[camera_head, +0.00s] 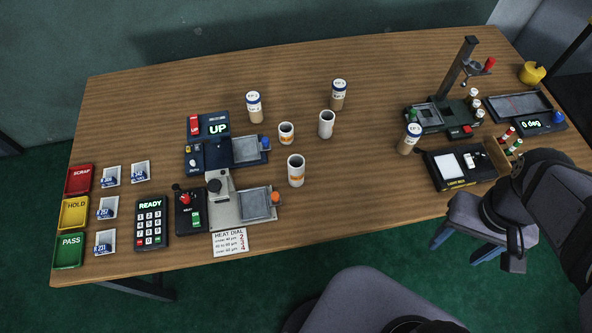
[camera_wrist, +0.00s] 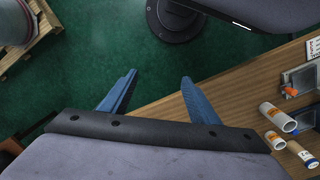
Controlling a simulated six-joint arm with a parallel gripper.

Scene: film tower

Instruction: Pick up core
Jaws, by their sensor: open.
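Three white hollow cylinders that look like cores stand upright on the table in the head view: a short one with an orange mark (camera_head: 286,134), a taller plain one (camera_head: 326,125) and a taller one with an orange band (camera_head: 296,171). A white cylinder with orange print (camera_wrist: 277,117) shows at the right edge of the wrist view; I cannot tell surely which it is. My gripper (camera_wrist: 158,76) has its two blue fingers apart with nothing between them. It hangs over the floor and table edge, away from the cylinders.
A stand with a post (camera_head: 455,75) and a light box (camera_head: 452,166) are right.

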